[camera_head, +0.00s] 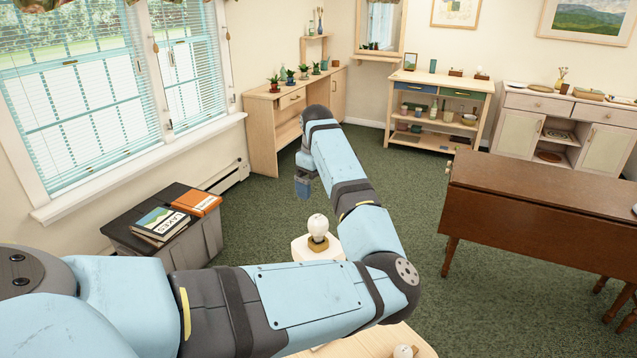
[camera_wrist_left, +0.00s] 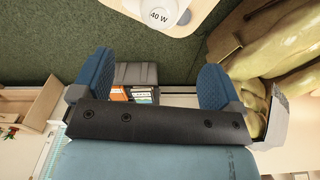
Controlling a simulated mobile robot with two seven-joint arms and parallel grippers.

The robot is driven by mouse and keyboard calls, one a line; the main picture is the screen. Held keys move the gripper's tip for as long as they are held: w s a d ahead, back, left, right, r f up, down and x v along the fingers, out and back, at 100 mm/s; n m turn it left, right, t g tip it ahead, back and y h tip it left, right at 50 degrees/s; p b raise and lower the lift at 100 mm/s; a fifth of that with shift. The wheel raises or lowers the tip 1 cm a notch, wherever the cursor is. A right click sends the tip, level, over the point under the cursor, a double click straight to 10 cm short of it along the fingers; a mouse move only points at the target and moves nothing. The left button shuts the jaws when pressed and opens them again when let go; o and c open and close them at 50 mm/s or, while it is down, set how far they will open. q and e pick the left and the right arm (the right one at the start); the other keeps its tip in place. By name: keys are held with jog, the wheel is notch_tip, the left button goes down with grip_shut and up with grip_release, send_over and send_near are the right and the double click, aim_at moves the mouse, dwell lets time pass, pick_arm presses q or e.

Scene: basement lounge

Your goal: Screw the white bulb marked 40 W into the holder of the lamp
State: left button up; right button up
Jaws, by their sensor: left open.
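A white bulb (camera_head: 318,226) stands upright in a brass holder (camera_head: 318,243) on a pale block (camera_head: 304,253) in the head view. Part of another white bulb (camera_head: 404,352) shows at the bottom edge. In the left wrist view, a white bulb marked 40 W (camera_wrist_left: 160,15) is at the top edge over a pale surface, partly cut off. I cannot tell which head-view bulb it is. My left gripper (camera_head: 303,186) is beyond the block, above the floor, small in the head view. In the wrist view its blue fingers (camera_wrist_left: 156,66) are apart and empty. My right gripper is out of view.
My left arm hides much of the pale tabletop (camera_head: 385,340). A grey cabinet (camera_head: 200,245) with books stands left by the window. A brown drop-leaf table (camera_head: 540,205) stands right. Olive cushions (camera_wrist_left: 285,45) show right in the wrist view. Green carpet is free between the furniture.

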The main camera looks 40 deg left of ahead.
aim_at(318, 217)
pick_arm(q)
jog(key=f, duration=1.3)
jog(key=shift+w+d+f, duration=0.1)
jog(key=shift+w+d, duration=0.1)
jog(key=c, duration=0.9)
